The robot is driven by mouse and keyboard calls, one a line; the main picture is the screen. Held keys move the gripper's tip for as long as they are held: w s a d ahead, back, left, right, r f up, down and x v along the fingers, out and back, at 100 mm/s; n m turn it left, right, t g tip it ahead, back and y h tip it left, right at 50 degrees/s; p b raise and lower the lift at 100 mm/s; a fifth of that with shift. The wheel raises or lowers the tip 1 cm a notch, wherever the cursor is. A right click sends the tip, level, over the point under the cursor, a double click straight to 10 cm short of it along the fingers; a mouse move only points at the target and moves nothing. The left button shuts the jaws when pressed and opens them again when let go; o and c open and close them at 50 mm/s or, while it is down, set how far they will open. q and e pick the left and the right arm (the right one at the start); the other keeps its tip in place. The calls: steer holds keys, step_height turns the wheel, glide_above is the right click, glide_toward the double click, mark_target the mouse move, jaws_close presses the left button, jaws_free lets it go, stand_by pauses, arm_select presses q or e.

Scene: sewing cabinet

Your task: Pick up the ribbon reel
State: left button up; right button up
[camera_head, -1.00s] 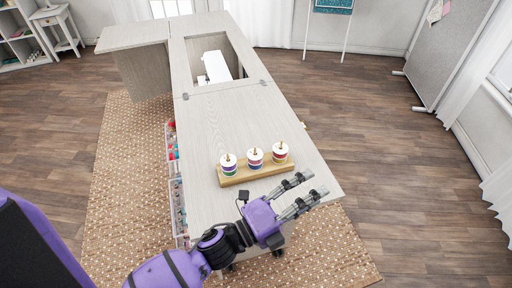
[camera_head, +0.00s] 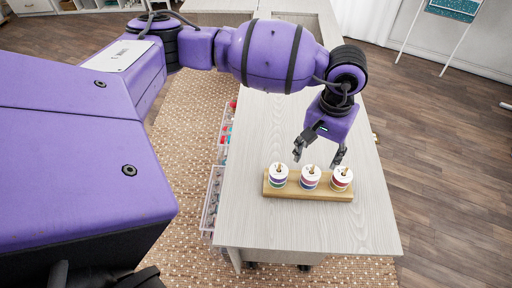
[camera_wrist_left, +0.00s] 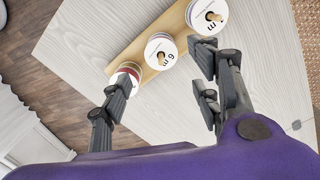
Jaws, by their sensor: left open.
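Three ribbon reels stand in a row on a wooden holder (camera_head: 300,193) on the cabinet top: a left reel (camera_head: 278,175) with purple and green bands, a middle reel (camera_head: 310,178) with blue and red bands, and a right reel (camera_head: 341,179) with red bands. Each has a white top with a peg through it. My left gripper (camera_head: 318,158) is open and empty, pointing down just behind the middle and right reels. In the wrist view, the red reel (camera_wrist_left: 126,70) is partly hidden by one finger and the middle reel (camera_wrist_left: 160,51) shows beyond the fingertips. My right gripper is out of view.
The pale cabinet top (camera_head: 340,235) is clear in front of the holder. Clear drawers (camera_head: 212,200) with coloured items stand along its left side. My left arm crosses above the back of the cabinet.

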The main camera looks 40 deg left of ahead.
mark_target(314, 170)
arm_select(q)
steer(key=shift+a+f, duration=0.1)
steer(key=shift+f, duration=0.15)
steer(key=f, duration=0.4)
steer(key=f+p, duration=0.1)
steer(key=f, duration=0.2)
steer(key=shift+s+d, duration=0.15)
steer(key=shift+d, duration=0.1)
steer(key=c, duration=1)
step_height(314, 170, up, 10)
steer(key=shift+r+b, duration=0.1)
steer(key=shift+b, duration=0.2)
steer(key=shift+s, duration=0.1)
